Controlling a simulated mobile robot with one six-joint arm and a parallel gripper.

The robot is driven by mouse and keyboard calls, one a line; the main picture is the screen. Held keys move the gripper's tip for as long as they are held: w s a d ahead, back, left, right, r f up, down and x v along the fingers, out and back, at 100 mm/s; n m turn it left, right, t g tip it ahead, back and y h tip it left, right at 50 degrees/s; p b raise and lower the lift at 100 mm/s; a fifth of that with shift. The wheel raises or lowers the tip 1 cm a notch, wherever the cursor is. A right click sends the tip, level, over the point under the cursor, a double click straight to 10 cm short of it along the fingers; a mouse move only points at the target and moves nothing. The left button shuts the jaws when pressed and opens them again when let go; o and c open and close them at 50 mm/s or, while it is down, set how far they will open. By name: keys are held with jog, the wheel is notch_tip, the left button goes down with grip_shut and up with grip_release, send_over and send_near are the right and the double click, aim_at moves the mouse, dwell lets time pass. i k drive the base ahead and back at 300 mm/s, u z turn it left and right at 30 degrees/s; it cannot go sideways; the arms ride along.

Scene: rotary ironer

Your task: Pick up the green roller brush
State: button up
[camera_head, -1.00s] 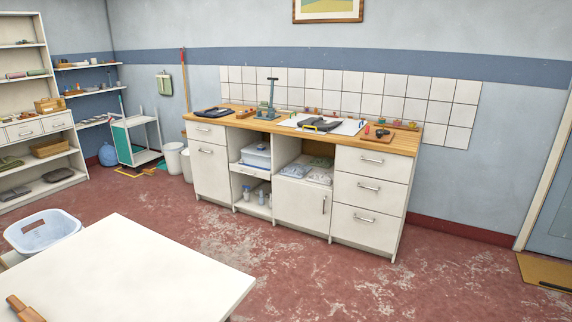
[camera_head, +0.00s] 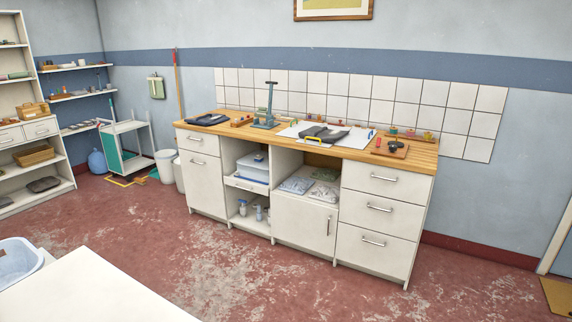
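I cannot pick out the green roller brush with certainty. A small green item (camera_head: 19,75) lies on a shelf at the far left, too small to identify. Several small coloured items, some greenish, stand along the back of the wooden worktop (camera_head: 228,126); these are also too small to name. My gripper is not in view.
The white cabinet (camera_head: 381,228) under the worktop has drawers and open compartments. A white table (camera_head: 95,290) fills the lower left, beside a pale blue basket (camera_head: 16,262). A trolley (camera_head: 127,150) and bins stand at the back left. Red floor (camera_head: 290,285) before the cabinet is clear.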

aim_at(262, 110)
jog(key=z, duration=0.05)
jog(key=i, duration=3.2)
jog(key=z, duration=0.55)
jog(key=k, duration=0.1)
jog(key=u, duration=2.55)
